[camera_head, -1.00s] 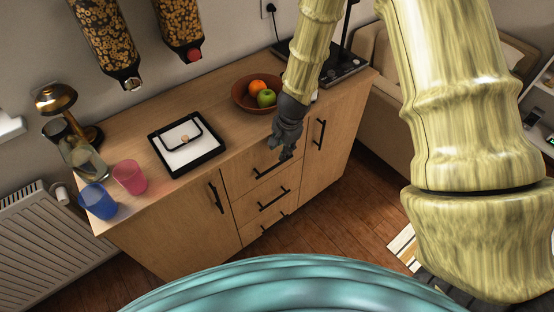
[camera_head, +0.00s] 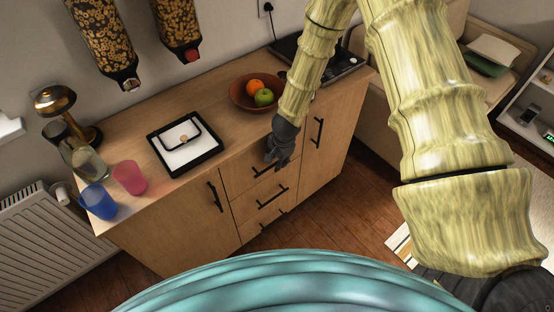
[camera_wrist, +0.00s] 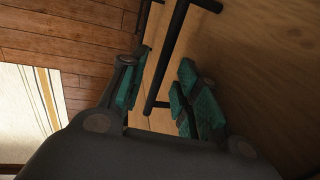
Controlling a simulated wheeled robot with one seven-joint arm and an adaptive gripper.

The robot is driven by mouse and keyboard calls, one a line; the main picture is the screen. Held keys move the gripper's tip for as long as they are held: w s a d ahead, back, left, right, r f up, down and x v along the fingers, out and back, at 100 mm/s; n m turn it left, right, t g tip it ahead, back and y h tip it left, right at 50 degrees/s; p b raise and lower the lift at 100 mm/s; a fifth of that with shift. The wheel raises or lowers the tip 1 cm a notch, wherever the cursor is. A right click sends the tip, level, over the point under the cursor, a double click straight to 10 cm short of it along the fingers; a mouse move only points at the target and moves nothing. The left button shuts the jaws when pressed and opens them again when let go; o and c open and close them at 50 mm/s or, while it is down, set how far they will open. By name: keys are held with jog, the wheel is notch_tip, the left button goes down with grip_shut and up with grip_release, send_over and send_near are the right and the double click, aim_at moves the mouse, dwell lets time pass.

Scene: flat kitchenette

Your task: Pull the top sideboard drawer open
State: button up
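The wooden sideboard (camera_head: 150,235) has a stack of drawers in its middle. The top drawer (camera_head: 236,178) looks closed, flush with the front. Its black bar handle (camera_head: 260,171) is partly hidden by my gripper (camera_head: 277,160) in the head view. In the wrist view, the handle (camera_wrist: 167,55) runs lengthwise between the two green-padded fingers of my gripper (camera_wrist: 160,92). The fingers are apart, one on each side of the bar's near end, with visible gaps; I see no firm contact.
A lower drawer handle (camera_head: 272,198) and a right door handle (camera_head: 319,131) stick out nearby. On top are a fruit bowl (camera_head: 240,96), a tablet-like tray (camera_head: 160,162), a pink cup (camera_head: 130,178) and a blue cup (camera_head: 98,202). The floor (camera_head: 325,215) in front is clear.

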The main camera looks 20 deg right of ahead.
jog(key=shift+f, duration=0.1)
grip_shut()
dwell(0.3)
